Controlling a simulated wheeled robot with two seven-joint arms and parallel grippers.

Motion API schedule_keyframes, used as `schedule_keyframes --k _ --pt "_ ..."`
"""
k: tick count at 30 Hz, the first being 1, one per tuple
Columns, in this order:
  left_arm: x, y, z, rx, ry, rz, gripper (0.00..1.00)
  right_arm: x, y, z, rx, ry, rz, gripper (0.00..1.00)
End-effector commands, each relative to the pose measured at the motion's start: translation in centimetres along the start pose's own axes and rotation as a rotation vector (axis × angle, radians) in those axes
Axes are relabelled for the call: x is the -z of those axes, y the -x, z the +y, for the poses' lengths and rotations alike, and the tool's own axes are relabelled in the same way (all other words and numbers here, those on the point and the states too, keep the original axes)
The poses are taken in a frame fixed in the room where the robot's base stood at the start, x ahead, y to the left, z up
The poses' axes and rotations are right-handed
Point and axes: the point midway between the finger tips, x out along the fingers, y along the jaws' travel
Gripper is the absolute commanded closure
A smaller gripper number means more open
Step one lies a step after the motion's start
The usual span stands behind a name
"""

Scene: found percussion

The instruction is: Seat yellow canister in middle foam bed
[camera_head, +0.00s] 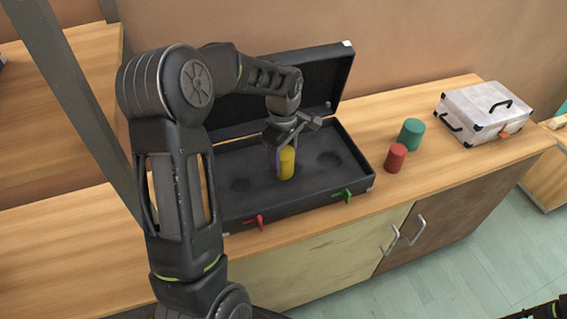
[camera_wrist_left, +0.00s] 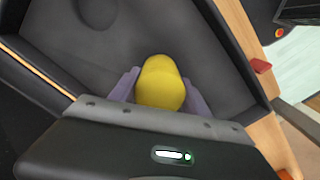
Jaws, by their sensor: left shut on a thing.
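The yellow canister (camera_head: 287,162) stands upright at the middle of the open black case, over the place between two round foam hollows. My left gripper (camera_head: 279,150) reaches down over it and is shut on it. In the left wrist view the yellow canister (camera_wrist_left: 160,84) sits between the two finger pads. The black foam (camera_head: 260,165) has a round hollow on the left (camera_head: 240,184) and one on the right (camera_head: 329,159). The middle bed is hidden by the canister and gripper, so how deep the canister sits cannot be told.
A red canister (camera_head: 396,157) and a green canister (camera_head: 411,134) stand on the wooden counter (camera_head: 445,115) right of the case. A closed silver case (camera_head: 487,112) lies farther right. The raised black lid (camera_head: 325,75) stands behind the gripper. Red and green latches (camera_head: 348,195) stick out in front.

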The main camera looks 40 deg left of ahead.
Motion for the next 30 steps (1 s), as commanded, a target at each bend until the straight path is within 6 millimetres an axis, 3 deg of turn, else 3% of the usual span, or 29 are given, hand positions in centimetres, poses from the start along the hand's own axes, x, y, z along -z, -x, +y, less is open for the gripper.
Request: schedule_keyframes --k 6,17,18,26,30 --pt "-0.1 -2.6 0.0 0.001 0.000 -0.001 0.90 0.0 0.2 -0.1 0.000 0.000 0.000 0.64" --pt "0.0 -3.0 0.0 0.000 0.000 0.000 0.90 0.0 -0.1 0.1 0.000 0.000 0.000 0.64" --pt "0.0 -3.1 0.0 0.000 0.000 -0.001 0.44 0.0 -0.1 0.1 0.000 0.000 0.000 0.64" --pt "0.0 -3.0 0.0 0.000 0.000 -0.001 0.23 0.0 0.0 0.0 0.000 0.000 0.000 0.64" --pt "0.0 -3.0 0.0 0.000 0.000 -0.001 0.23 0.0 0.0 0.0 0.000 0.000 0.000 0.64"
